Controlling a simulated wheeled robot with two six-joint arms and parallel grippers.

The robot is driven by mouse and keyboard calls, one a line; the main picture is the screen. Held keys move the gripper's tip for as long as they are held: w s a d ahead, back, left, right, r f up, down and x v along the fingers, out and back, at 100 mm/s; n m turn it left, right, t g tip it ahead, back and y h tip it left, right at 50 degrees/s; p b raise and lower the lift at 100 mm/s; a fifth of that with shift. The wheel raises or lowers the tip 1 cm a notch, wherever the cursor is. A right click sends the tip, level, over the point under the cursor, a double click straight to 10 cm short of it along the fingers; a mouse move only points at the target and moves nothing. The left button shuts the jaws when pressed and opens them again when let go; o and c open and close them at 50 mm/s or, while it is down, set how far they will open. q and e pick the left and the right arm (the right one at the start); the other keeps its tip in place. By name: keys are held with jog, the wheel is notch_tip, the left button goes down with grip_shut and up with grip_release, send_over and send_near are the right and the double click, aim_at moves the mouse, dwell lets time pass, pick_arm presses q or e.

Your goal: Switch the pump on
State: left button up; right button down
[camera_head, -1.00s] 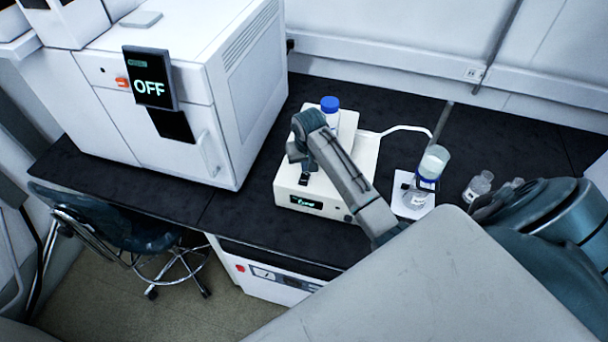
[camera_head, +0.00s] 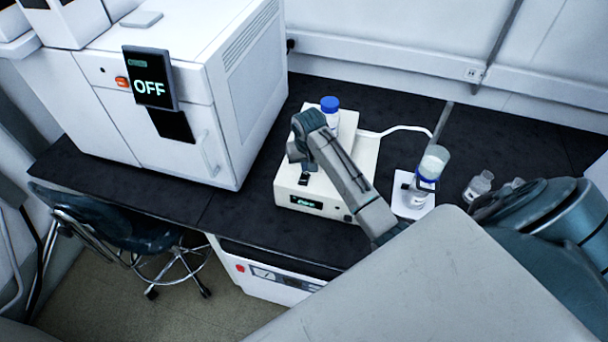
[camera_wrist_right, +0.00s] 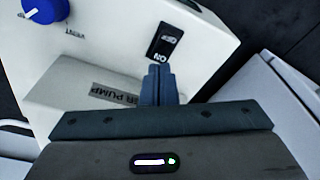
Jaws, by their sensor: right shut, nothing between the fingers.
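The pump is a white box (camera_head: 285,192) on the black bench in the head view, with a small lit green display (camera_head: 306,202) on its front; the text is too small to read surely. In the right wrist view its white top (camera_wrist_right: 110,40) carries a black rocker switch (camera_wrist_right: 165,40) marked ON at the near end and OFF at the far end. My right gripper (camera_wrist_right: 154,70) is shut and empty, its fingertips at the ON end of the switch; I cannot tell whether they touch. It also shows over the pump in the head view (camera_head: 304,172). My left gripper is not in view.
A flask stand (camera_head: 412,204) and glass bottles (camera_head: 479,184) are to the right. A large white instrument (camera_head: 225,120) showing OFF stands left, a stool (camera_head: 125,225) below.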

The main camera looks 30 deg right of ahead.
aim_at(306, 174)
jog(key=shift+f+b, duration=0.3)
jog(key=shift+f, duration=0.7)
dwell(0.6)
jog(key=shift+r+p, duration=0.85)
jog(key=shift+r, duration=2.7)
